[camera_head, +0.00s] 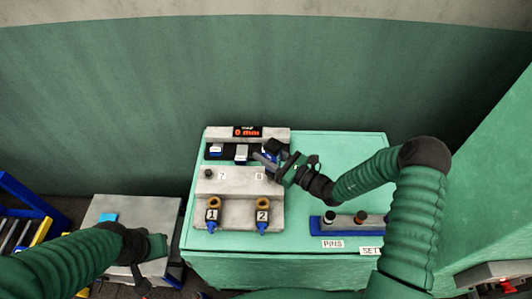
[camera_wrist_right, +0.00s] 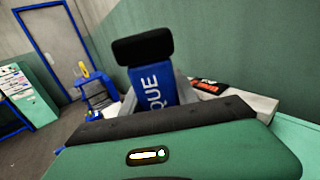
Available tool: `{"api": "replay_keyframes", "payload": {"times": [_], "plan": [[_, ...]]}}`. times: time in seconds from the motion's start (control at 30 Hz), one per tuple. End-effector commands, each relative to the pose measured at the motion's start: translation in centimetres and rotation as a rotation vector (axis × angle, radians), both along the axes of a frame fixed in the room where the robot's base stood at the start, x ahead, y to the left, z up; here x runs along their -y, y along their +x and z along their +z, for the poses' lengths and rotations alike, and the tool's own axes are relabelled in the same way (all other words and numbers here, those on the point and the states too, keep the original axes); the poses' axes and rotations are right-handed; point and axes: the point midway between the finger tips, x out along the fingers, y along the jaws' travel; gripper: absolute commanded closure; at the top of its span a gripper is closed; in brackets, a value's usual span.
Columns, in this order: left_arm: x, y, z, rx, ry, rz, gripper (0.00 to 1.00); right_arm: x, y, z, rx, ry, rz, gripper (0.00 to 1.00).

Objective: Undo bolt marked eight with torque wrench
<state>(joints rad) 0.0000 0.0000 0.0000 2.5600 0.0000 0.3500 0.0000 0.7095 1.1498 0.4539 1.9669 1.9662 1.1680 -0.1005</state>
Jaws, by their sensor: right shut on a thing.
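My right gripper (camera_head: 272,165) is over the right side of the grey block (camera_head: 240,184), by the label 8. It is shut on a blue torque wrench (camera_wrist_right: 155,88) with white letters "QUE" and a black end in the right wrist view. Bolt eight itself is hidden or too small to make out near the label, so I cannot tell whether the wrench touches it. A dark bolt (camera_head: 208,173) stands beside the label 7. My left gripper (camera_head: 142,278) hangs low at the left, over the grey stand; its fingers are unclear.
A display (camera_head: 247,132) reading 0 mm is behind the block. Two orange-ringed fittings (camera_head: 213,203), (camera_head: 263,203) marked 1 and 2 stand in front. A blue pin rack (camera_head: 345,222) is at right on the green table (camera_head: 345,150). A grey stand (camera_head: 165,215) is at left.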

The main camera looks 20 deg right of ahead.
Motion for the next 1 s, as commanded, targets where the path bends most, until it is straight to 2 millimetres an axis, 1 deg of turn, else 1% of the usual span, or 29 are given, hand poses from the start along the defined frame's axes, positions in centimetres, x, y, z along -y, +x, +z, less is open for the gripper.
{"api": "replay_keyframes", "payload": {"times": [0.03, 0.23, 1.0], "plan": [[0.00, 0.00, 0.07, 0.000, 0.000, 0.000, 0.64, -0.10, -0.23, -0.42, -0.013, -0.001, 0.003, 1.00], [0.00, 0.00, 0.11, 0.000, 0.000, 0.000, 0.64, -0.11, -0.26, -0.48, -0.014, -0.001, 0.003, 1.00], [0.00, 0.00, 0.66, 0.000, 0.000, 0.000, 0.64, -0.09, -0.27, -0.24, -0.014, -0.001, 0.003, 1.00]]}}
